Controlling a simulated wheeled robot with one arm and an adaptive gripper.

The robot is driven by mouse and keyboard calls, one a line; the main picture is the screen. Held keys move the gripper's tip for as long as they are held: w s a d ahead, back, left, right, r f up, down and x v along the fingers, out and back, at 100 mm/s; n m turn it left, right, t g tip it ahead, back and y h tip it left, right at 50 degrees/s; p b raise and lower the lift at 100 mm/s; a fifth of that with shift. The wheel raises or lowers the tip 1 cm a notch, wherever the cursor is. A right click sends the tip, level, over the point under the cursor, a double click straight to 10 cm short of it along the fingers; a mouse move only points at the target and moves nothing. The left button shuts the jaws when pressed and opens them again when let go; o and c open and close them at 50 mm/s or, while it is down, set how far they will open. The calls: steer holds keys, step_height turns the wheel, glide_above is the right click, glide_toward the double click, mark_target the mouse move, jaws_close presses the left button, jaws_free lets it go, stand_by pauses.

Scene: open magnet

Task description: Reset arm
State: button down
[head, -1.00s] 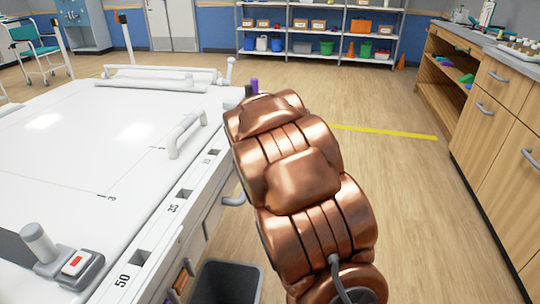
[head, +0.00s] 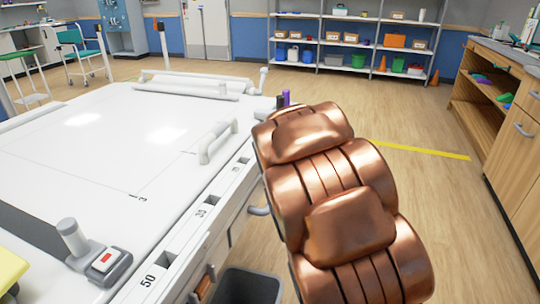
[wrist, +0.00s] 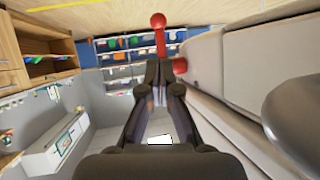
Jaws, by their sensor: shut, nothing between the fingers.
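My arm, with copper-coloured links, rises from the lower right of the head view beside the white table (head: 110,150). My gripper (wrist: 160,72) shows in the wrist view, with its dark fingers closed together at the tips and nothing between them. It is out of sight in the head view. A red ball-ended lever (wrist: 159,36) stands just beyond the fingertips in the wrist view; I cannot tell whether they touch it.
A white rail handle (head: 217,142) and a grey knob with a red switch (head: 106,259) are on the table. A grey bin (head: 250,287) stands below its edge. A wooden cabinet (head: 515,150) is at right. Open floor (head: 440,195) lies between.

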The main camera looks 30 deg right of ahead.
steer(key=s+a+r+y+p, duration=0.1)
steer(key=s+a+r+p, duration=0.1)
steer(key=a, duration=0.1)
steer(key=s+a+r+n+g+y+p, duration=0.1)
steer(key=s+a+r+p, duration=0.1)
steer(key=a+p, duration=0.1)
steer(key=s+a+r+g+y+p, duration=0.1)
steer(key=s+a+r+p, duration=0.1)
steer(key=a+p, duration=0.1)
steer(key=shift+s+a+r+n, duration=0.1)
steer(key=shift+a+r+n, duration=0.2)
steer(key=shift+a, duration=0.1)
steer(key=s+a+r+n+g+y+p, duration=0.1)
steer(key=s+a+r+p, duration=0.4)
steer(key=s, duration=0.6)
steer(key=s+a+r+n+g+y+p, duration=0.1)
steer(key=s+a+r+n+g+p, duration=0.2)
steer(key=s, duration=0.7)
steer(key=s+a+r+n+g+y+p, duration=0.2)
steer(key=s+a+r+g+p, duration=0.3)
steer(key=s+a+r+p, duration=0.3)
steer(key=s+r+p, duration=0.1)
steer(key=s+r, duration=0.2)
steer(key=shift+s+a+n+g+p, duration=0.15)
steer(key=shift+s+n+g+p, duration=0.15)
steer(key=shift+s+g, duration=0.1)
